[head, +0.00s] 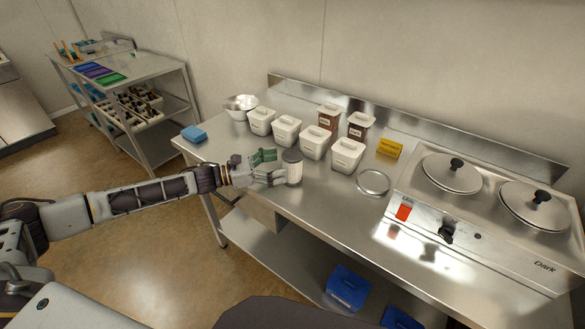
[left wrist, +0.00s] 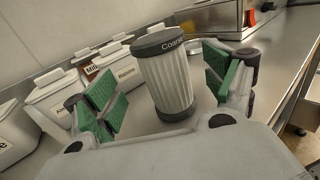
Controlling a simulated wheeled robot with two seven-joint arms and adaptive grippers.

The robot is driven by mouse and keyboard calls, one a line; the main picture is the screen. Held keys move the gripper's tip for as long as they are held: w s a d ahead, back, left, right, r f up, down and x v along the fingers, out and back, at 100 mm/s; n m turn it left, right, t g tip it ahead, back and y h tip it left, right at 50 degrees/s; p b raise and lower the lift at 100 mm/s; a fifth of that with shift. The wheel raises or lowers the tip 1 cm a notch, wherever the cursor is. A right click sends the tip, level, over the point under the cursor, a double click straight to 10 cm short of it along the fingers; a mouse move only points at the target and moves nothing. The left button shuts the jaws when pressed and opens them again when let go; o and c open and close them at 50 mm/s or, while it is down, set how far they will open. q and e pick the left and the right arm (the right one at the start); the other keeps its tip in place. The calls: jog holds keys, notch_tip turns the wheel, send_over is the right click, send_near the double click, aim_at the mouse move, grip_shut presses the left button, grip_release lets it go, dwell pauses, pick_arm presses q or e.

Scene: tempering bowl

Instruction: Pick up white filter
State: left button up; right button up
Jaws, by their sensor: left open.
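The white filter (head: 293,172) is a pleated white cylinder with dark grey end caps. It stands on the steel counter, in front of the white lidded tubs. In the left wrist view the filter (left wrist: 168,82) has "Coarse" written on its top cap and looks slightly tilted. My left gripper (head: 277,168) is open at the filter's left side. In the left wrist view its green-padded fingers (left wrist: 160,78) are spread on either side of the filter, with gaps visible at both sides. My right gripper is not in view.
Several white lidded tubs (head: 347,155) and brown containers (head: 361,125) stand behind the filter. A metal ring or dish (head: 373,183) and a yellow box (head: 390,148) lie to the right, before the stove unit (head: 446,232). A blue sponge-like block (head: 194,134) lies at the left end.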

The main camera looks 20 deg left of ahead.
aim_at(292, 160)
pick_arm(q)
jog(key=shift+x, duration=0.8)
jog(key=shift+d+f, duration=0.1)
jog(key=shift+d, duration=0.25)
jog(key=shift+p+x, duration=0.4)
jog(key=shift+x, duration=0.35)
jog(key=shift+w+d+f, duration=0.1)
jog(key=shift+w+d, duration=0.2)
jog(key=shift+d, duration=0.15)
jog(key=shift+w+d+f, duration=0.1)
jog(key=shift+d, duration=0.05)
jog(key=c, duration=1.1)
jog(key=shift+c, duration=0.2)
jog(key=shift+r, duration=0.7)
notch_tip(292, 160, up, 8)
jog(key=shift+f, duration=0.15)
jog(key=shift+r, duration=0.5)
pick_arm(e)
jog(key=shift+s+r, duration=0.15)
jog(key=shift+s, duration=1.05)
